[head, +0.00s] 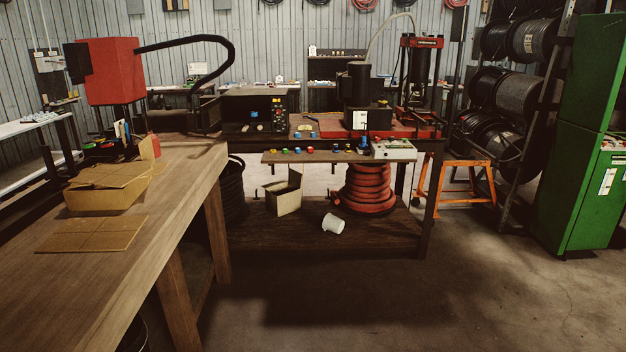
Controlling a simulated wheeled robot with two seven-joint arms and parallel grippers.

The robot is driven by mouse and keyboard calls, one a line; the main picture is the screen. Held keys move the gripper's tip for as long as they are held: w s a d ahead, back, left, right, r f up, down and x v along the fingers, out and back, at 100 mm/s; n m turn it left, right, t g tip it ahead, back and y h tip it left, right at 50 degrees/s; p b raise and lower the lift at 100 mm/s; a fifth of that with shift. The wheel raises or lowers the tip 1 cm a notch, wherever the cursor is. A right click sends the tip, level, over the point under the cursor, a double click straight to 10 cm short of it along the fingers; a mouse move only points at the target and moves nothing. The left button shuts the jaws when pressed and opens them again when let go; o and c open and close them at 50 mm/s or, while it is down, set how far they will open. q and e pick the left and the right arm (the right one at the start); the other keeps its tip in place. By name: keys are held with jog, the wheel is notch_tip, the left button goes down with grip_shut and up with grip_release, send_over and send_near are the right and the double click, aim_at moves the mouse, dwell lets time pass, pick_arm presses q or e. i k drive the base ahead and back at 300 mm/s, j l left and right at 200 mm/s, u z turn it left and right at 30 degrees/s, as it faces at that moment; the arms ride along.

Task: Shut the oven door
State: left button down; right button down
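A black box-shaped appliance with a control panel on its right (253,108) stands at the left end of the far workbench; it looks like the oven. Its front shows a dark opening or window, and small bright items show at its lower front. It is too small and dark to tell how far its door stands open. Neither of my grippers is in view.
A long wooden table (120,265) fills the left, with an open cardboard box (105,200) and flat cardboard (92,234). The far bench's lower shelf holds a red coiled hose (366,190) and a tipped white bucket (333,223). An orange stand (456,163) and green cabinet (590,150) stand right. The central floor is clear.

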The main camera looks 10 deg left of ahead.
aim_at(211, 112)
jog(key=i+u, duration=0.3)
jog(key=i, duration=0.4)
jog(key=i+u, duration=0.3)
jog(key=i, duration=0.4)
jog(key=i+u, duration=0.45)
jog(key=i+l+u, duration=0.25)
jog(key=i+u, duration=0.2)
jog(key=i, duration=0.15)
jog(key=i+l+u, duration=0.35)
jog(key=i+u, duration=0.15)
